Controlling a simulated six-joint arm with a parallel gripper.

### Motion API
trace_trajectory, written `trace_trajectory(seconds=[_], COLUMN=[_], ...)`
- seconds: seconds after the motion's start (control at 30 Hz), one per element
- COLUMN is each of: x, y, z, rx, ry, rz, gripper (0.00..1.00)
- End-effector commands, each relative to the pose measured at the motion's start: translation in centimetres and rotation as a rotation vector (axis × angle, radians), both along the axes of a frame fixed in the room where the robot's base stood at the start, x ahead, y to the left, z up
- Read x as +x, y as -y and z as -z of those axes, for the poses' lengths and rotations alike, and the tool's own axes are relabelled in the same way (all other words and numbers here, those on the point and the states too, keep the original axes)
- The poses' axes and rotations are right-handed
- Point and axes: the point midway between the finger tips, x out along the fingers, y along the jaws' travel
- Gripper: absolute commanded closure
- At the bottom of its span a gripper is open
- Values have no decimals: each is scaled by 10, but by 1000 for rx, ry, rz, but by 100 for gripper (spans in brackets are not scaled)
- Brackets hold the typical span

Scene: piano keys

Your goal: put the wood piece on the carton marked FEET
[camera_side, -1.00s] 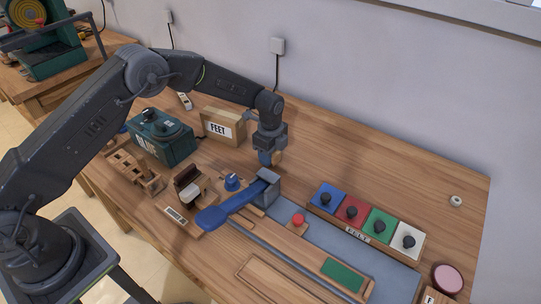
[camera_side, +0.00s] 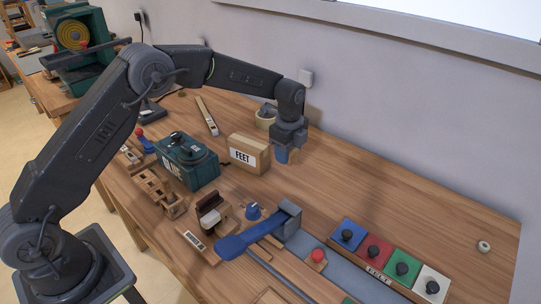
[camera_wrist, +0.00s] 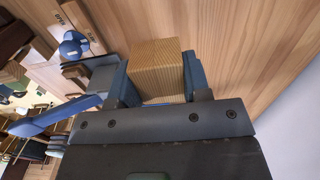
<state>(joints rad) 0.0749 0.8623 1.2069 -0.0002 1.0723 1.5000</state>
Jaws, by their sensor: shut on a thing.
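The wood piece (camera_wrist: 158,68) is a pale striped block held between the blue fingers of my gripper (camera_wrist: 158,85) in the wrist view. In the side view my gripper (camera_side: 288,156) points down, just right of the carton marked FEET (camera_side: 249,154), with only part of the block showing at the fingers. The brown carton stands on the bench, its white label facing the camera, and its top looks bare. The block appears to be above the bench, apart from the carton.
A green case (camera_side: 187,163) stands left of the carton. A tape roll (camera_side: 265,117) lies behind it. A blue lever (camera_side: 250,238), a blue knob (camera_side: 254,211) and a row of coloured buttons (camera_side: 385,260) are in front and right.

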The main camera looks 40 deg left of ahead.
Motion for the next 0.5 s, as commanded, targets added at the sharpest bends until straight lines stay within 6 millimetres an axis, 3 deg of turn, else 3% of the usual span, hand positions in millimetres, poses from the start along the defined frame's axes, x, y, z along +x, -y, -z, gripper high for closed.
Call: trace_trajectory(seconds=[0.17,0.3,0.5], x=[-5,-21,-51], y=[-77,-142,-211], z=[-31,-56,-84], rx=[1,1,1], ry=[4,3,2], rz=[-13,-13,-10], gripper=[79,79,79])
